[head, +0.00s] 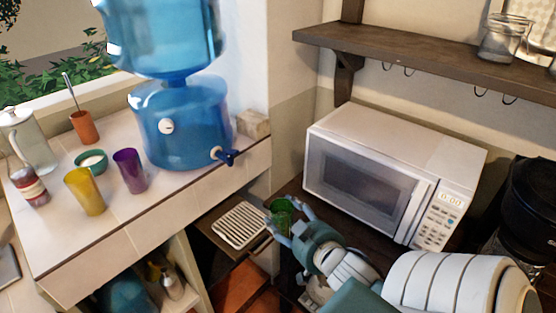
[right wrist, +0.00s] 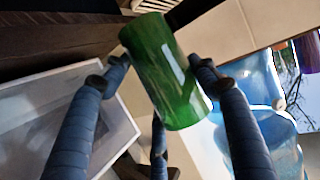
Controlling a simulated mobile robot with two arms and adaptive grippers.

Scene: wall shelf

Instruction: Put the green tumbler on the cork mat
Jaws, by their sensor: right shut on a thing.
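The green tumbler (head: 281,206) is in my right gripper (head: 286,215), beside the microwave's left side and right of a white slatted rack. It also shows in the right wrist view (right wrist: 165,72), tilted in the picture, with blue fingers on both sides of it and another below. The gripper is shut on it. I cannot make out a cork mat in either view. My left gripper is not in view.
The white slatted rack (head: 240,224) lies on a low dark surface. A white microwave (head: 365,175) stands close on the right. The tiled counter (head: 130,222) at left holds a blue water dispenser (head: 185,125), a purple tumbler (head: 130,171) and a yellow tumbler (head: 85,192).

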